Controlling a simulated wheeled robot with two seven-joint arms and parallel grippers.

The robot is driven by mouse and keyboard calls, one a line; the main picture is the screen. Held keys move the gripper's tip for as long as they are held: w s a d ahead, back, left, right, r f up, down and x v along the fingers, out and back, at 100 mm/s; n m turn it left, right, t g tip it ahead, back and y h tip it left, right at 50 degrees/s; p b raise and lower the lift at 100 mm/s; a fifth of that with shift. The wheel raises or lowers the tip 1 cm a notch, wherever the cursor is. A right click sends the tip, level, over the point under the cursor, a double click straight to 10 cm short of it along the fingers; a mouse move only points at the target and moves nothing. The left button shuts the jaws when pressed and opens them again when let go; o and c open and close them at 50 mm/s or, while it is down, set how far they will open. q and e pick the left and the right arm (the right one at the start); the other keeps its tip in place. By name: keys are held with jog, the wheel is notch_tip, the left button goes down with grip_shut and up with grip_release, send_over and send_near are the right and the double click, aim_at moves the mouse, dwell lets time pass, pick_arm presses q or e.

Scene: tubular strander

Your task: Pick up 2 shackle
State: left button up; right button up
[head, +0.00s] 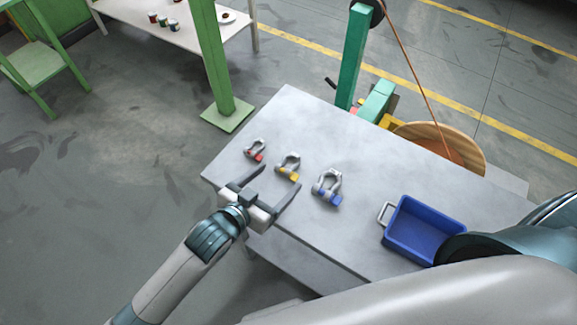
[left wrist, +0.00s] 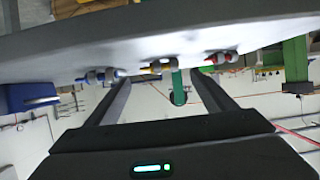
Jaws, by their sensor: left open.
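Three grey shackles lie in a row on the grey table (head: 375,165). The one with a red pin (head: 255,151) is farthest left, the one with a yellow pin (head: 288,166) is in the middle, and the one with a blue pin (head: 327,188) is on the right. My left gripper (head: 280,178) is open and empty at the table's near left edge, its fingers pointing toward the yellow-pin shackle. In the left wrist view the yellow-pin shackle (left wrist: 158,67) shows between the fingertips, with the blue-pin (left wrist: 101,75) and red-pin (left wrist: 221,58) ones either side. My right gripper does not show.
A blue bin (head: 387,240) with a grey handle stands at the table's right, partly behind my right arm. A green post (head: 352,58) and a wooden reel (head: 470,150) stand beyond the far edge. Bare table lies between the shackles and the bin.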

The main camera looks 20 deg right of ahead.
aim_at(286, 171)
pick_arm(q)
jog(key=p+x, duration=0.1)
jog(key=x, duration=0.2)
jog(key=shift+w+d+p, duration=0.15)
jog(key=shift+p, duration=0.15)
jog(key=shift+w+d+f, duration=0.35)
jog(key=shift+w+d, duration=0.05)
jog(key=shift+d, duration=0.05)
jog(key=c, duration=1.4)
